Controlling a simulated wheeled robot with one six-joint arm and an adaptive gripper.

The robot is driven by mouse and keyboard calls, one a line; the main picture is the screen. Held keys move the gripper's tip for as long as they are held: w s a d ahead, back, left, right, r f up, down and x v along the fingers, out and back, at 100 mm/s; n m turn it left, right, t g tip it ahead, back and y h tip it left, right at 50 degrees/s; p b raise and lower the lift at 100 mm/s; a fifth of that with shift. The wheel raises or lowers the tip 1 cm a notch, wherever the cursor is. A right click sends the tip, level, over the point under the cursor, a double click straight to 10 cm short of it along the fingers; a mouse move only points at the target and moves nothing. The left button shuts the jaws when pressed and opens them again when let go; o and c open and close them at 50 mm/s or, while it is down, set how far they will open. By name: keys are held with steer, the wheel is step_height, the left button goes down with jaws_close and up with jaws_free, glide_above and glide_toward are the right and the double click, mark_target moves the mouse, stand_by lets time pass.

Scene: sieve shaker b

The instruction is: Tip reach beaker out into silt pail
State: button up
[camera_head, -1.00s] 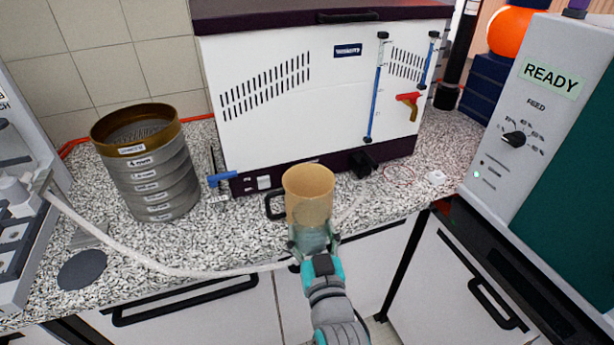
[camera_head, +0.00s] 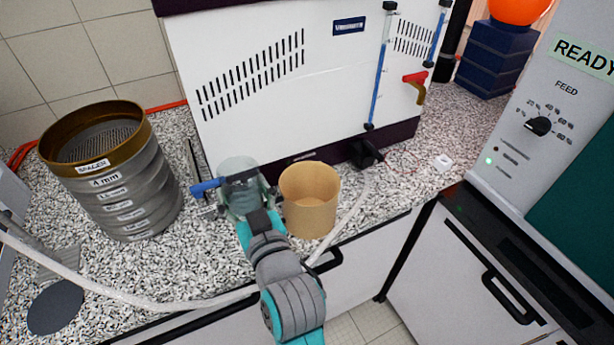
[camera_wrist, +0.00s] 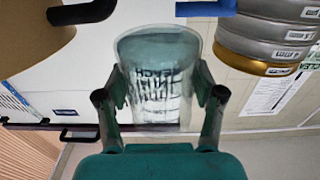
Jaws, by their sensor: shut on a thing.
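The reach beaker is a clear, greenish glass (camera_head: 239,180) held by my gripper (camera_head: 243,208). In the wrist view the beaker (camera_wrist: 160,70) stands between the two fingers of my gripper (camera_wrist: 160,105), with printed lettering on its wall. What it holds cannot be made out. The tan, open-topped tub (camera_head: 310,205), likely the silt pail, stands on the counter just right of the beaker. Its inside wall and floor show in the head view. In the wrist view the tub (camera_wrist: 30,40) is cut off at the upper left. The beaker is beside the tub, not over it.
A sieve stack (camera_head: 125,190) stands on the left of the speckled counter (camera_head: 190,260). A white cabinet (camera_head: 270,60) rises behind. A blue-handled tool (camera_head: 207,186) is close left of the beaker. A pale hose (camera_head: 150,300) crosses the front edge. The feeder box (camera_head: 545,120) is at right.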

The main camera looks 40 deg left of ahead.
mark_target(259, 183)
steer(key=shift+w+d+r, duration=0.1)
steer(key=shift+r, duration=0.05)
steer(key=shift+w+d+r+m, duration=0.2)
steer(key=shift+w+r+m, duration=0.2)
steer(key=shift+m, duration=0.55)
steer(key=shift+w+d+r+m, duration=0.15)
steer(key=shift+w+r+m, duration=0.25)
steer(key=shift+m, duration=0.5)
steer(key=shift+w+d+r+m, duration=0.2)
steer(key=shift+w+r+m, duration=0.15)
steer(key=shift+m, duration=0.6)
steer(key=shift+w+d+f+m, duration=0.15)
steer(key=shift+w+f+m, duration=0.2)
steer(key=shift+m, duration=0.55)
steer(key=shift+w+d+f+m, duration=0.1)
steer(key=shift+w+f+m, duration=0.2)
steer(key=shift+m, duration=0.6)
steer(key=shift+r+m+p, duration=0.35)
steer(key=shift+r+m, duration=0.15)
steer(key=shift+m, duration=0.4)
steer(key=shift+w+f+m, duration=0.1)
steer(key=shift+f+m, duration=0.15)
steer(key=shift+m, duration=0.6)
steer(key=shift+w+f+m, duration=0.1)
steer(key=shift+f+m, duration=0.15)
steer(key=shift+m, duration=0.6)
